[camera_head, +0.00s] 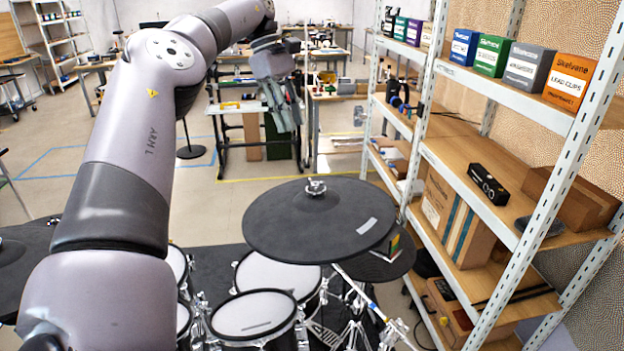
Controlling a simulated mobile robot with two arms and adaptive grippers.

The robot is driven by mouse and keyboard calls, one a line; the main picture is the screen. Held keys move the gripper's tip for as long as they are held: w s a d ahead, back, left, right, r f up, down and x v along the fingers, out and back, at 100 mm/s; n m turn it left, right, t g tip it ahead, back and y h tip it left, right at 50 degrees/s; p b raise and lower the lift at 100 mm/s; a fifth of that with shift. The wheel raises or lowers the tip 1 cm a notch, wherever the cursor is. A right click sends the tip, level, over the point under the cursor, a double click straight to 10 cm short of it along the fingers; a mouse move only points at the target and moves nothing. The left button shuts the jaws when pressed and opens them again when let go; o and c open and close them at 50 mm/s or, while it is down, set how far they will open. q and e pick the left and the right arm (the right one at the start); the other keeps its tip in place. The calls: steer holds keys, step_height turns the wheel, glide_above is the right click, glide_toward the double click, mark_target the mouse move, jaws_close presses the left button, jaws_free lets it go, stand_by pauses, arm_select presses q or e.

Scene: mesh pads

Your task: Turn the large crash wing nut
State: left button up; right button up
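The wing nut (316,187) is a small silvery piece on top of the large black crash pad (290,222), at its middle. It stands on the pad's centre post. My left arm reaches in from the left, and my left gripper (284,125) hangs fingers down, above and a little left of the wing nut in the picture. It is apart from the nut, and nothing shows between its fingers. The fingers are seen at an angle, so I cannot tell how far apart they are. My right gripper is not in view.
White drum pads (253,314) and chrome stands sit below the crash pad. A smaller dark pad (385,262) lies lower right. A metal shelf (500,205) with boxes stands close on the right. A workbench (240,107) stands behind. Open floor lies between.

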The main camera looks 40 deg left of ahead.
arm_select(q)
step_height(320, 180, down, 3)
steer(key=w+d, duration=0.1)
steer(key=p, duration=0.1)
glide_above(314, 179)
steer(key=a, duration=0.2)
steer(key=f, duration=0.6)
steer(key=shift+s+d+f, duration=0.1)
steer(key=shift+s+d, duration=0.1)
steer(key=shift+s, duration=0.05)
steer(key=p+x, duration=0.1)
steer(key=x, duration=0.2)
steer(key=shift+w+f, duration=0.15)
steer(key=shift+f, duration=0.05)
steer(key=shift+d+f, duration=0.1)
steer(key=shift+f, duration=0.25)
steer(key=shift+c, duration=0.4)
jaws_close()
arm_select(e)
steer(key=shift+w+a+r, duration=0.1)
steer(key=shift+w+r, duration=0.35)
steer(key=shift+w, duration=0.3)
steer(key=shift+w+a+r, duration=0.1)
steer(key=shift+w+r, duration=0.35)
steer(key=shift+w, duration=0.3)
